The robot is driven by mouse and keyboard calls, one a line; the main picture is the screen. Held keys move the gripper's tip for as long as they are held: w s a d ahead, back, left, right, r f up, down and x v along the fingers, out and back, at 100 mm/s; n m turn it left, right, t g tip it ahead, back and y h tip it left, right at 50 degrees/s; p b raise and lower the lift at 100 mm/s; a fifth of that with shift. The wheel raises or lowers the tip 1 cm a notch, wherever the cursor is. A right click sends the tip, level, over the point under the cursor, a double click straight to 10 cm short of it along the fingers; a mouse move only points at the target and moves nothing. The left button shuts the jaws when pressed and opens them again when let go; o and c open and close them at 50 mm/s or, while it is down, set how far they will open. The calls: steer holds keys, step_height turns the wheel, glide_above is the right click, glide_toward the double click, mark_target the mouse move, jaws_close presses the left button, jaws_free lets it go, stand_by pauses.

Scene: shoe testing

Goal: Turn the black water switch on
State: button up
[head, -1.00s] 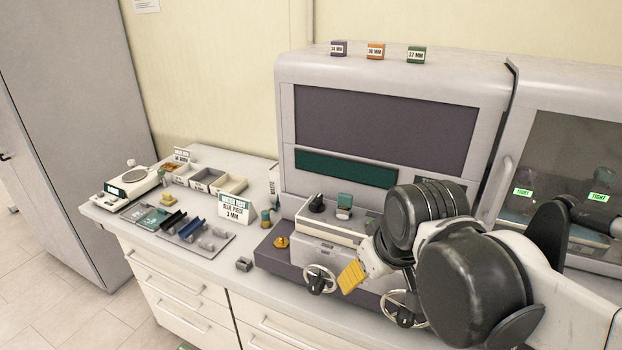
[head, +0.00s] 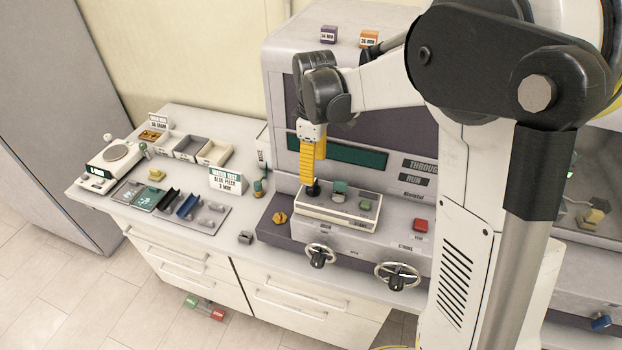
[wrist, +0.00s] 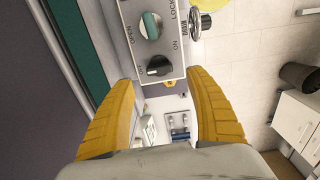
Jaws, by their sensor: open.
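The black water switch (head: 312,188) is a small knob at the left end of the light control box (head: 340,213). In the wrist view the knob (wrist: 159,66) sits on the white panel beside the printed word ON. My gripper (head: 311,180) points down at the knob, its yellow fingers right above or beside it. In the wrist view my gripper (wrist: 160,80) is open, with one fingertip on each side of the knob's lower end. I cannot tell whether the fingers touch it. A green switch (wrist: 151,25) sits next to it, beside OPEN and LOCK.
A red button (head: 420,225) and two handwheels, left (head: 320,255) and right (head: 397,275), are on the machine front. A yellow knob (head: 280,217) stands left of the box. The counter at left holds a scale (head: 112,160), trays and a sign (head: 226,180).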

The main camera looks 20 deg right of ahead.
mark_target(313, 187)
step_height(313, 187, down, 7)
steer(key=shift+r, duration=0.2)
steer(key=c, duration=1.2)
